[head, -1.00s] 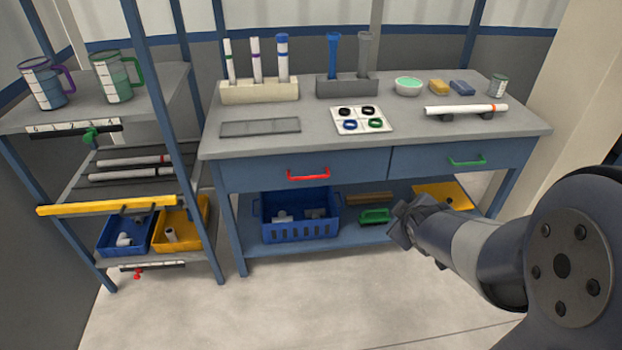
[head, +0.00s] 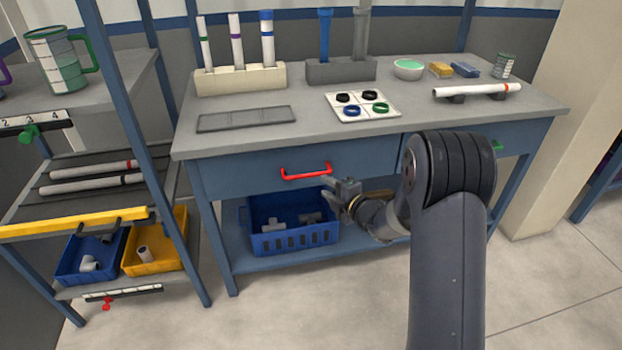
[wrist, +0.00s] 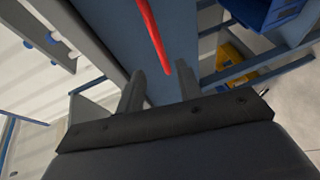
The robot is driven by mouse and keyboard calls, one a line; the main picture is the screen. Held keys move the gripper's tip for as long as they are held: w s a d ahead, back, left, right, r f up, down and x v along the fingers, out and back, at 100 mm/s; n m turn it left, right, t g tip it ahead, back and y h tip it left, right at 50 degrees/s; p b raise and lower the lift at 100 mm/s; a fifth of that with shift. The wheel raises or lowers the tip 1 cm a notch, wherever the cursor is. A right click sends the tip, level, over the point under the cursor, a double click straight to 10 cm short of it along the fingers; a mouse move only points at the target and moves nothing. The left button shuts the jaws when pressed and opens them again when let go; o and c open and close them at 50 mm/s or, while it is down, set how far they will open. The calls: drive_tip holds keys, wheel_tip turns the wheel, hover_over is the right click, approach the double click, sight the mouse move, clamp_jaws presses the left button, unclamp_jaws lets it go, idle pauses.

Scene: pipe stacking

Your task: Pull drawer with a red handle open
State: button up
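The red handle (head: 306,171) is on the front of the left drawer (head: 255,176) under the tabletop. The drawer looks shut, its front in line with the bench. My gripper (head: 330,181) is just below and right of the handle's right end, fingers pointing left toward it. In the wrist view my gripper (wrist: 161,68) has its two fingers apart with nothing held. The red handle (wrist: 152,35) runs down from the top edge there, and its lower end appears between the fingertips. I cannot tell whether they touch.
A blue bin (head: 290,238) with pipe pieces stands on the shelf below the drawer. The right drawer's green handle (head: 497,146) is partly behind my arm. A rack with a yellow bar (head: 70,222) stands at the left. The floor in front is clear.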

sight(310, 176)
drive_tip(key=x, duration=0.8)
drive_tip(key=shift+w+a+f, duration=0.1)
clamp_jaws()
idle(0.4)
